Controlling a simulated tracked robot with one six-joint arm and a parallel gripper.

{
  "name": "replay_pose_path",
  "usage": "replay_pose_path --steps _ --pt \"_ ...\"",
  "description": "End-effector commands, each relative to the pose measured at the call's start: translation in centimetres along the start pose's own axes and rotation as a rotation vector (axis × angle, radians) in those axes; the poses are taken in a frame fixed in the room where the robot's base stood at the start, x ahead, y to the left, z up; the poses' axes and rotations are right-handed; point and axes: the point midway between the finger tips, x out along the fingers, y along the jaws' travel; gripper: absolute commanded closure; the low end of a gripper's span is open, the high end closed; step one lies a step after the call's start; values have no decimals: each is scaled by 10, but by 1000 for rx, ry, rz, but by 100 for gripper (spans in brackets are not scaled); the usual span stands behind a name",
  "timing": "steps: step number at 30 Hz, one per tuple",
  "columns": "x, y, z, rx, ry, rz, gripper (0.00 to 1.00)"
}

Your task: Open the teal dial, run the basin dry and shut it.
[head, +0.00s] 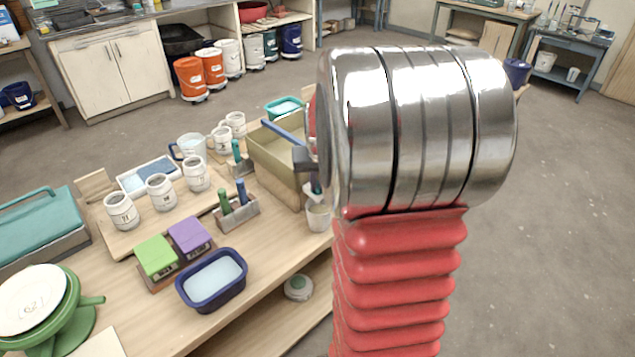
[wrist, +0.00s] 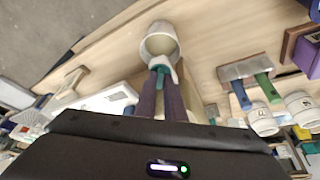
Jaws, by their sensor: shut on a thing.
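The beige basin (head: 268,168) stands at the table's right side, partly hidden behind my arm. At its front corner is a pale tap with a teal dial (head: 316,188), which also shows in the wrist view (wrist: 159,72). My gripper (wrist: 163,84) is shut on the teal dial, its two dark fingers reaching to either side of it. A pale cup (head: 318,218) hangs or stands just below the tap; in the wrist view its round mouth (wrist: 159,28) shows beyond the dial. I cannot tell whether liquid is running or how much the basin holds.
A tool holder (head: 237,214) with green and blue handles stands left of the tap. A blue tub (head: 212,281) of pale liquid sits at the table's front edge. Several white mugs (head: 160,192) stand further left. Open floor lies to the right.

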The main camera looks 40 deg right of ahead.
Motion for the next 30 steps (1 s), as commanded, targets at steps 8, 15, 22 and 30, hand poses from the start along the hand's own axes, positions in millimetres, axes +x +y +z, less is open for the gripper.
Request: replay_pose_path --steps 8,15,22,30 --pt "0 -3 0 142 -1 59 100" --pt "1 -5 0 267 -2 112 100" --pt "1 -6 0 393 -2 164 100" --pt "2 -8 -1 552 -2 230 100"
